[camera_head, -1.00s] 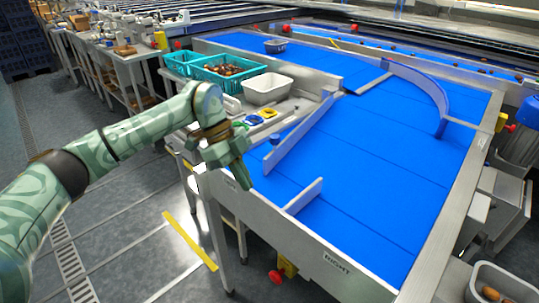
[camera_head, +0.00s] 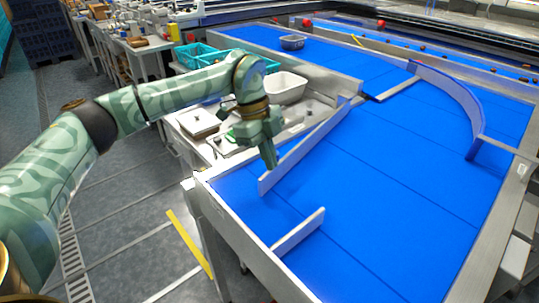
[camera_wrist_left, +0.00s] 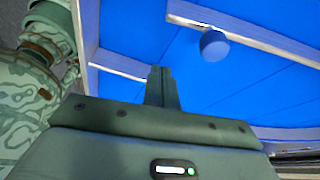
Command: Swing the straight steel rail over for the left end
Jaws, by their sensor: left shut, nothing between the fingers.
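The straight steel rail (camera_head: 308,143) stands on edge, slanting across the blue belt (camera_head: 345,200) near its left side. In the left wrist view the rail (camera_wrist_left: 268,40) has a round blue knob (camera_wrist_left: 214,46) near one end; my gripper hides this knob in the head view. My left gripper (camera_head: 271,164) points down, shut and empty, close to the rail's near end. Its shut fingertips (camera_wrist_left: 162,72) show beside the knob in the wrist view, with a visible gap in the picture; actual contact cannot be told. My right gripper is not in view.
A short rail (camera_head: 298,231) juts from the near side wall. A curved guide (camera_head: 452,91) stands at the far right of the belt. A white tub (camera_head: 287,89), teal crates (camera_head: 196,54) and a bench lie left of the belt. The middle of the belt is clear.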

